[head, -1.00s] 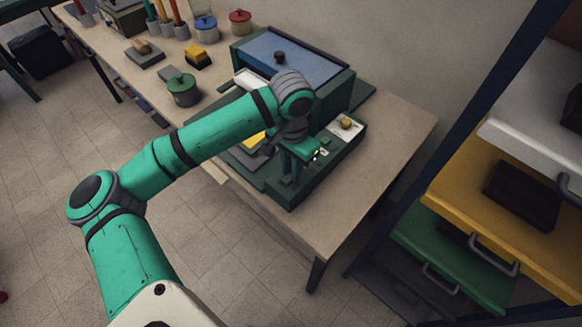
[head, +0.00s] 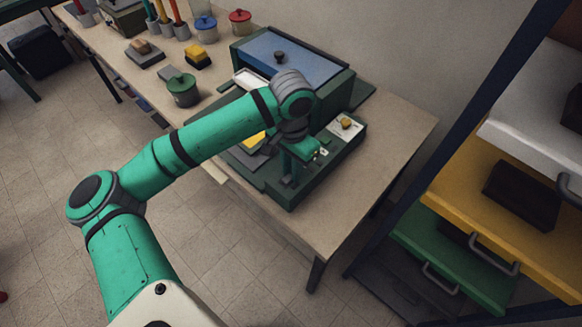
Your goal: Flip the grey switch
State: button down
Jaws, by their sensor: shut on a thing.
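My gripper (head: 289,181) is low over the dark green control panel (head: 318,183) near the front right of the workbench. Its fingers are dark and small in the head view, and they reach down to the panel's top. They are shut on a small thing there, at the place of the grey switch. The switch itself is mostly hidden by the fingers and wrist, so I cannot tell which way it is tipped.
A blue-lidded green box (head: 283,56) stands behind. A green lidded pot (head: 183,90) is to the left. Open drawers (head: 505,225) jut out at right. The bench's right end (head: 393,140) is clear.

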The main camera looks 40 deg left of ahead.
jog(key=c, duration=1.6)
grip_release()
jog(key=shift+c, duration=0.2)
notch_tip(320, 180, up, 11)
